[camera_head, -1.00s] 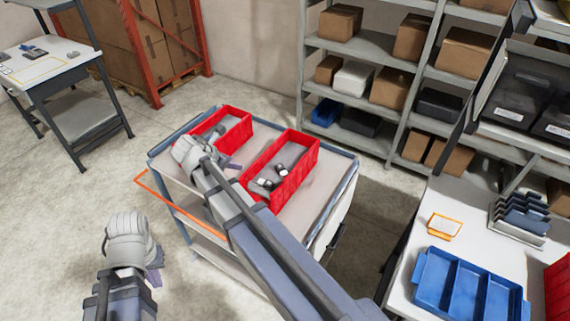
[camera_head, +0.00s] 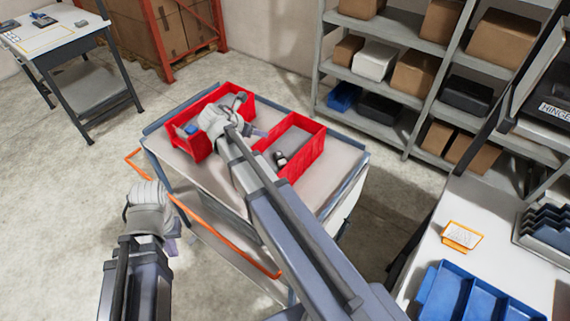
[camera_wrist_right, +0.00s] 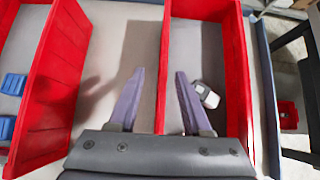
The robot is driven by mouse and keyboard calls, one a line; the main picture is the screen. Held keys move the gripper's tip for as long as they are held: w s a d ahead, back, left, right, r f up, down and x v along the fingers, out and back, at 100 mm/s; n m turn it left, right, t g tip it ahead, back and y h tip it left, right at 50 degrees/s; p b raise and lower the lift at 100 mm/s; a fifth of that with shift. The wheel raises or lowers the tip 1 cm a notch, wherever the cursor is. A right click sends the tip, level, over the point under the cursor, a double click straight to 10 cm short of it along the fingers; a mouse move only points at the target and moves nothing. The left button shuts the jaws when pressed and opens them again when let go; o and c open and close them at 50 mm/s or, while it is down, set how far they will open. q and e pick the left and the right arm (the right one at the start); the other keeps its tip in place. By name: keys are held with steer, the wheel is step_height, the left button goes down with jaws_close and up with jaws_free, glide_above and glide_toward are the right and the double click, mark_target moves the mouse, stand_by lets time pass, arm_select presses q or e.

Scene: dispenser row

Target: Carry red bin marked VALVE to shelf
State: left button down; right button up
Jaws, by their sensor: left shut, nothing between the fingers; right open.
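Two red bins stand side by side on a grey cart (camera_head: 205,175). The left bin (camera_head: 176,147) holds a blue part and a grey part. The right bin (camera_head: 312,150) holds white-and-dark parts. No VALVE marking is readable on either. My right gripper (camera_wrist_right: 159,72) is open, pointing down over the cart; in the right wrist view its fingers appear on either side of the right bin's near-left wall (camera_wrist_right: 163,75). I cannot tell whether they touch it. My left gripper (camera_head: 168,238) is shut and empty, beside the cart's left end. A grey shelf rack (camera_head: 385,88) stands behind.
The rack holds brown boxes, a white box (camera_head: 374,60) and dark and blue bins. A worktable at right carries a blue tray (camera_head: 470,298) and an orange-framed card (camera_head: 461,236). An orange handle (camera_head: 225,246) runs along the cart's front.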

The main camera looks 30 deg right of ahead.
mark_target(270, 137)
steer(key=b+x, duration=0.2)
steer(key=x, duration=0.1)
steer(key=b+x, duration=0.1)
steer(key=shift+s+f, duration=0.15)
steer(key=shift+f, duration=0.45)
steer(key=b+x, duration=0.1)
steer(key=x, duration=0.1)
steer(key=b+x, duration=0.2)
steer(key=shift+s+d+f+b, duration=0.15)
steer(key=shift+s+b, duration=0.05)
steer(key=shift+b, duration=0.1)
jaws_close()
stand_by(1.1)
